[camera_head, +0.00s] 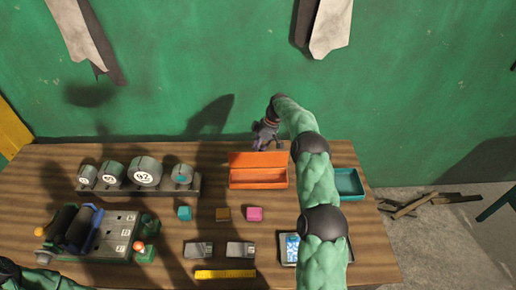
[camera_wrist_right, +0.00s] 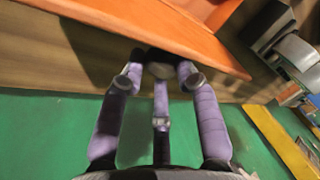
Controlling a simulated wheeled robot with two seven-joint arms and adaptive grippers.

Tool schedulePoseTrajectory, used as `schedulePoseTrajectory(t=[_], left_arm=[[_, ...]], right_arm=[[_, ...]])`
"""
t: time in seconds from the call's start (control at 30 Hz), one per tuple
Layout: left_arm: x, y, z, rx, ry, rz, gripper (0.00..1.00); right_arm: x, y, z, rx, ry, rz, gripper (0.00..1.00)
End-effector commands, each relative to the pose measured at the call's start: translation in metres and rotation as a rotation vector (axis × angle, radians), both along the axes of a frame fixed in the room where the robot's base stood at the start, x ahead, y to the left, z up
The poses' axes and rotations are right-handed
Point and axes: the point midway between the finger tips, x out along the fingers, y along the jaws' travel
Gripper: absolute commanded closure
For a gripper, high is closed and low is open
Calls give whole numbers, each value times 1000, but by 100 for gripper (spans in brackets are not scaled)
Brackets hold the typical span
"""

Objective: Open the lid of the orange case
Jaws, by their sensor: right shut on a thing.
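The orange case (camera_head: 258,184) stands at the back middle of the table. Its lid (camera_head: 258,159) is raised and stands up along the back edge, so the inside of the case shows. In the right wrist view the orange panel (camera_wrist_right: 130,24) fills the top. My right gripper (camera_head: 265,137) is behind the case, above the back of the table. In the right wrist view its purple fingers (camera_wrist_right: 160,68) close together at the panel's edge; their tips are partly hidden there. Only a bit of my left arm shows at the lower left of the head view; its gripper is out of sight.
A rack of round weights (camera_head: 140,180) stands left of the case, and a teal tray (camera_head: 347,184) to its right. Small blocks (camera_head: 223,214) lie in front. A tablet (camera_head: 291,248) is partly behind my right arm. The green wall (camera_head: 190,60) is close behind the table.

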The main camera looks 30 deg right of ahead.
Motion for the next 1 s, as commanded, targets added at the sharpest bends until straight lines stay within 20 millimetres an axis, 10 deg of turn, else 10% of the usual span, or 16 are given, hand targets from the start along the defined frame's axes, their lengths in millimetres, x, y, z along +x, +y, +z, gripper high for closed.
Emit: schedulePoseTrajectory(t=[0.1,0.13,0.2,0.77,1.0], left_arm=[[0,0,-1,0,0,0,42],[0,0,-1,0,0,0,42],[0,0,-1,0,0,0,42],[0,0,0,0,0,0,42],[0,0,0,0,0,0,42]], right_arm=[[-6,-2,-14,-2,20,3,100],[-6,-2,-14,-2,20,3,59],[-7,-2,-14,-1,22,4,46],[-5,-5,-5,-5,14,1,46],[-7,-18,29,-9,7,-2,46]])
